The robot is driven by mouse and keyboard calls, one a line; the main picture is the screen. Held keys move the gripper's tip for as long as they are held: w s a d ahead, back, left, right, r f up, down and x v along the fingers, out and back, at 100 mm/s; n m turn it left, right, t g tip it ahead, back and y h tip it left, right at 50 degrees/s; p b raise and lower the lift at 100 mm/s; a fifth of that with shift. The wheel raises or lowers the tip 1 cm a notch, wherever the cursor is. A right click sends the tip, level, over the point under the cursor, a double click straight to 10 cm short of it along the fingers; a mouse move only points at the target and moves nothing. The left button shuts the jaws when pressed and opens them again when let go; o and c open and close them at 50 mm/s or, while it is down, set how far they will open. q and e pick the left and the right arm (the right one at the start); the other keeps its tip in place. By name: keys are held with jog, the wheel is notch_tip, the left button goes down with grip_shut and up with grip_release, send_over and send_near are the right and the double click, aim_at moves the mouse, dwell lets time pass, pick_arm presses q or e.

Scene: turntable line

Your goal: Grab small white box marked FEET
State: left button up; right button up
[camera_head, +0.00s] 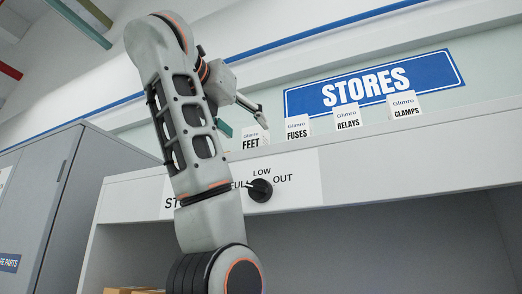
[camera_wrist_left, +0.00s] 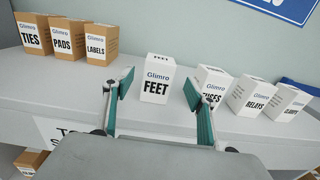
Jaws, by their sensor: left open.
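The small white box marked FEET (camera_wrist_left: 157,82) stands upright on the shelf top in the left wrist view. In the head view the same box (camera_head: 251,141) shows at the left end of the row of white boxes, partly behind the shelf edge. My left gripper (camera_wrist_left: 159,88) is open, with teal-padded fingers spread to the left and right of the FEET box. Gaps show between the box and both fingers. In the head view the left gripper (camera_head: 243,122) is above and around the box, partly hidden by my arm. My right gripper is not in view.
White boxes marked FUSES (camera_head: 297,128), RELAYS (camera_head: 347,118) and CLAMPS (camera_head: 404,106) stand to the right; the right finger overlaps FUSES in the wrist view. Brown boxes TIES (camera_wrist_left: 33,36), PADS (camera_wrist_left: 68,40) and LABELS (camera_wrist_left: 101,45) stand left. A black knob (camera_head: 260,190) protrudes below.

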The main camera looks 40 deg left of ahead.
aim_at(251, 132)
pick_arm(q)
jog(key=shift+p+x, duration=0.45)
jog(key=shift+x, duration=0.3)
jog(key=p+x, duration=0.1)
jog(key=x, duration=0.1)
jog(key=p+x, duration=0.2)
jog(key=x, duration=0.1)
jog(key=shift+a+r, duration=0.1)
jog(key=shift+r, duration=0.1)
jog(key=shift+w+a, duration=0.1)
jog(key=shift+w, duration=0.2)
jog(key=shift+f, duration=0.1)
jog(key=c, duration=1.3)
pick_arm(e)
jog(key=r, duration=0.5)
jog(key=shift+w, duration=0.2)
